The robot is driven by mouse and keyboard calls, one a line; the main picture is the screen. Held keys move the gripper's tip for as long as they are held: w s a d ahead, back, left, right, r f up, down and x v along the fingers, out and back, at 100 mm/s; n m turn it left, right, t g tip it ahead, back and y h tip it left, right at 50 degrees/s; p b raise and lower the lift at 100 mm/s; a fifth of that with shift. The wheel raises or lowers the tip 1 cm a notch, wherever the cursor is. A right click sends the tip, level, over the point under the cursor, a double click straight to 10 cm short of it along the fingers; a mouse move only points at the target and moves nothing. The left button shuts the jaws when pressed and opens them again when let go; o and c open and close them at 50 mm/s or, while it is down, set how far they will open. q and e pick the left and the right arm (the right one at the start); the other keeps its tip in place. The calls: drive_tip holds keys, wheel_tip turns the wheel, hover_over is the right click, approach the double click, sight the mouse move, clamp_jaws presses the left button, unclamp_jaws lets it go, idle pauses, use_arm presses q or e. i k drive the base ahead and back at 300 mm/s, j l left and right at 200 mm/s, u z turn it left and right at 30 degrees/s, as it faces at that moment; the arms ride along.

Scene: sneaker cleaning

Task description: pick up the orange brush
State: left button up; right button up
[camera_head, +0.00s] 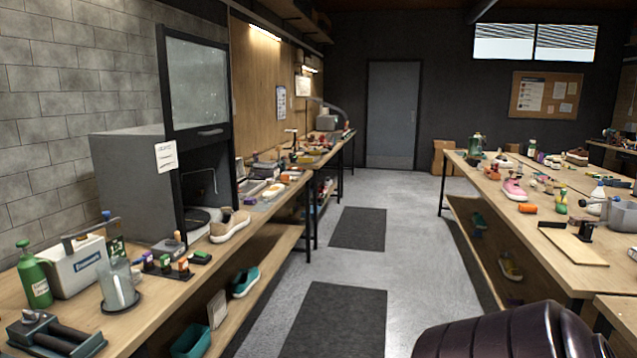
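I cannot single out the orange brush for sure. A small orange object (527,208) lies on the right-hand table, near its aisle-side edge and in front of a pink shoe (514,190); it is too small to tell if it is a brush. On the left bench, a small dark item with an orange top (183,264) stands in a row of similar items with differently coloured tops. Neither of my grippers is in view. A dark ribbed shape at the bottom right is probably part of my arm.
The left bench (135,325) holds a green bottle (35,275), a grey caddy (76,268) and a tan shoe (230,226). The right-hand table (480,183) is cluttered with bottles and shoes. Between them the aisle floor (400,240) is clear, with dark mats (330,315).

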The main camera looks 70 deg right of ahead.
sight(284, 178)
drive_tip(key=z, duration=1.95)
drive_tip(key=i+l+z, duration=0.15)
drive_tip(key=i+z, duration=0.35)
drive_tip(key=i, duration=3.3)
drive_tip(key=i+l+u, duration=0.15)
drive_tip(key=i, duration=0.45)
drive_tip(key=i+l+u, duration=0.15)
drive_tip(key=i, duration=0.5)
